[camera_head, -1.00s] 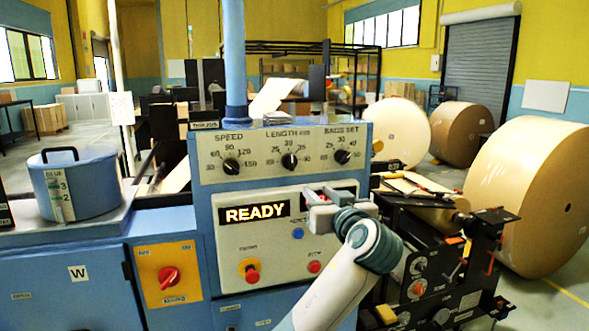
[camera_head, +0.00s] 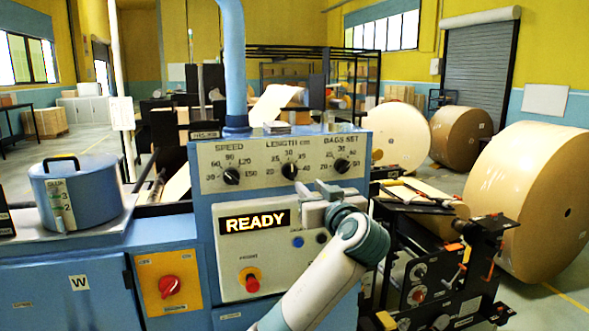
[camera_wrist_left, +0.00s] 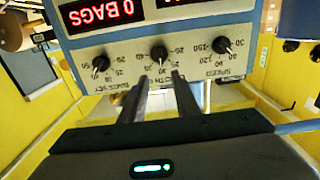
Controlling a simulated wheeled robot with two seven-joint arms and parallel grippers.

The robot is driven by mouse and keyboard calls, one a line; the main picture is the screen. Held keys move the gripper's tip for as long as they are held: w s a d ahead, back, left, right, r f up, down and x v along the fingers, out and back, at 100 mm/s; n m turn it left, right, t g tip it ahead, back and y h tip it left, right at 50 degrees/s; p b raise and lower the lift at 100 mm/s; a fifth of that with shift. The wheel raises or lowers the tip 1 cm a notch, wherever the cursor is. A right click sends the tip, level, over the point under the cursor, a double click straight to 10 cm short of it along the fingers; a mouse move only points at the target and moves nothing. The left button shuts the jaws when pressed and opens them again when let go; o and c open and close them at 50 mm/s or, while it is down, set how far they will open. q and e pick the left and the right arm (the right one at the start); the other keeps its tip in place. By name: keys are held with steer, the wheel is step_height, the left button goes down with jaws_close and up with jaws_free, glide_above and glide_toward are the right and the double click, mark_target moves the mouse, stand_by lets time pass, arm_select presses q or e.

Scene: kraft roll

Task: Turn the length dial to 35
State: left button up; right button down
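The length dial (camera_head: 290,170) is a black round knob, the middle of three on the pale upper panel of the blue machine. Its scale runs from 20 to 40; its white pointer mark is too small to read surely. My left gripper (camera_head: 312,188) is just below and right of it in the head view. In the left wrist view, which shows the panel upside down, the two fingers (camera_wrist_left: 161,76) are apart and empty. The length dial (camera_wrist_left: 159,53) lies just beyond the tips, between their lines; I see no contact. My right gripper is not in view.
The speed dial (camera_head: 231,175) and bags set dial (camera_head: 342,165) flank the length dial closely. Below are the READY display (camera_head: 255,220), a red stop knob (camera_head: 252,284) and a blue button (camera_head: 297,241). A blue glue pot (camera_head: 82,187) stands left; large paper rolls (camera_head: 535,200) stand right.

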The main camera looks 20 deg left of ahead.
mark_target(292, 170)
arm_select(q)
steer(key=p+x, duration=0.5)
steer(key=x, duration=0.7)
steer(key=shift+w+a+r, duration=0.1)
steer(key=shift+w+a, duration=0.05)
steer(key=shift+w+a+p, duration=0.25)
steer(key=shift+w+p, duration=0.1)
steer(key=shift+p, duration=0.05)
jaws_close()
